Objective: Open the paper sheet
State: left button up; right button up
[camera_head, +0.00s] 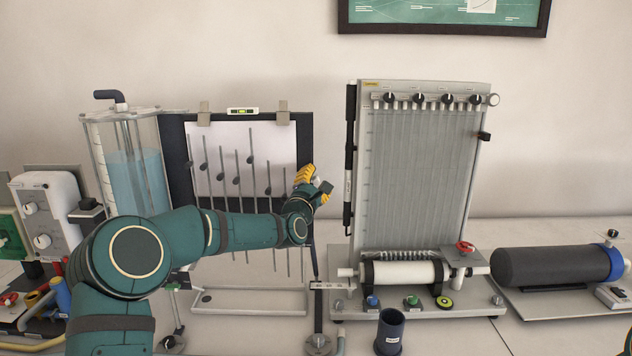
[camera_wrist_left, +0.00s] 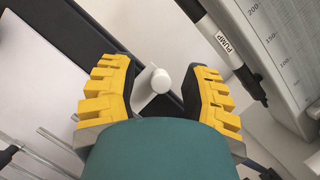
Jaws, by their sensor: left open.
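The white paper sheet (camera_head: 222,138) is held by two clips (camera_head: 204,113) at the top of a dark board (camera_head: 304,140) in the head view. Several grey rods stand in front of it. My left gripper (camera_head: 316,186) is at the board's right edge. In the left wrist view its yellow-padded fingers (camera_wrist_left: 158,92) are spread, with a small white round-ended knob (camera_wrist_left: 160,80) between them. I see no clear contact between fingers and knob. My left forearm hides the lower part of the board. My right gripper is not clearly seen.
A grey manometer panel (camera_head: 415,170) stands right of the board, with a black pump marker (camera_head: 349,150) on its left edge, close to my left gripper. A water tank (camera_head: 135,165) stands to the left. A dark cup (camera_head: 390,330) is at the front.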

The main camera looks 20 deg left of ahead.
pick_arm(q)
jog(key=shift+c, duration=0.4)
grip_shut()
jog(key=d+b, duration=0.2)
jog(key=shift+w+d+r, duration=0.1)
jog(key=shift+w+d, duration=0.3)
jog(key=shift+o, duration=0.4)
grip_release()
jog(key=shift+a, duration=0.1)
